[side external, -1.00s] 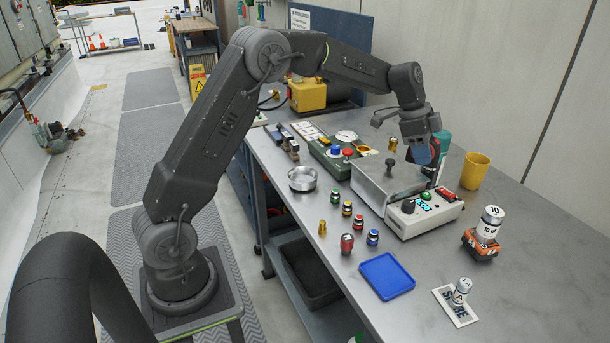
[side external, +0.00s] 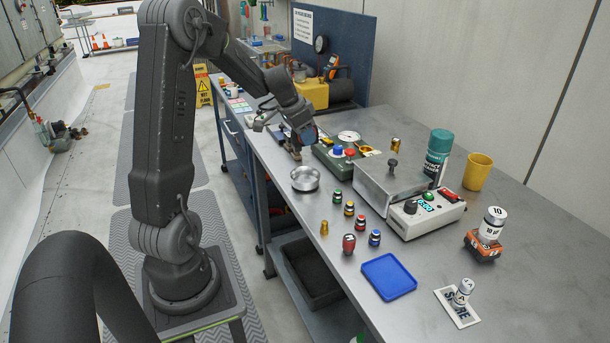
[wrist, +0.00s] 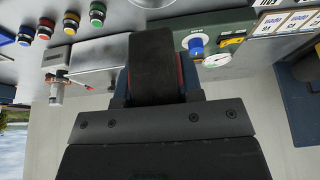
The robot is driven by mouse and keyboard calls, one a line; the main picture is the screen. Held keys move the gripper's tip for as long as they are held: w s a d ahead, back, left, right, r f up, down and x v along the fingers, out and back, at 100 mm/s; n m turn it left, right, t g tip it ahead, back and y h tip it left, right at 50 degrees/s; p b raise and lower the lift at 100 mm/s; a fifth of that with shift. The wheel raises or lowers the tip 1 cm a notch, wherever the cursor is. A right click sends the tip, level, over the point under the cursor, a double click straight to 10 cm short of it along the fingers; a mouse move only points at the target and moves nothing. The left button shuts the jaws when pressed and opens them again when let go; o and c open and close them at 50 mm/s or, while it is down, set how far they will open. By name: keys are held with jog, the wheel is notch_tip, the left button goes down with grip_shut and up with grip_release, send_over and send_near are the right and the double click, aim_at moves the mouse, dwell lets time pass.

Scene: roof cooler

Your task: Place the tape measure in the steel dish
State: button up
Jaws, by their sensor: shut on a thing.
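The steel dish (side external: 305,179) is a shallow round silver bowl near the bench's left edge, and it looks empty. Part of its rim shows at the top of the wrist view (wrist: 150,4). My gripper (side external: 307,138) is just behind the dish in the side view, pointing down. In the wrist view, it is shut on the tape measure (wrist: 153,68), a black block with red edges, held between dark blue fingers. In the side view the tape measure is mostly hidden by the gripper. I cannot tell its exact height over the bench.
A green box with coloured knobs (side external: 338,160) stands right of my gripper. A metal box (side external: 380,189), a control unit (side external: 425,215) and a spray can (side external: 438,152) are farther right. Several small capped jars (side external: 349,209) and a blue tray (side external: 388,277) lie in front.

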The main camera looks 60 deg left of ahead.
send_over(310, 181)
jog(key=s, duration=0.2)
jog(key=f, duration=1)
jog(key=shift+w+f, duration=0.2)
jog(key=shift+f, duration=0.05)
jog(key=shift+f, duration=0.1)
jog(key=shift+f, duration=0.35)
jog(key=shift+f, duration=0.15)
jog(key=o, duration=1.1)
jog(key=shift+c, duration=0.2)
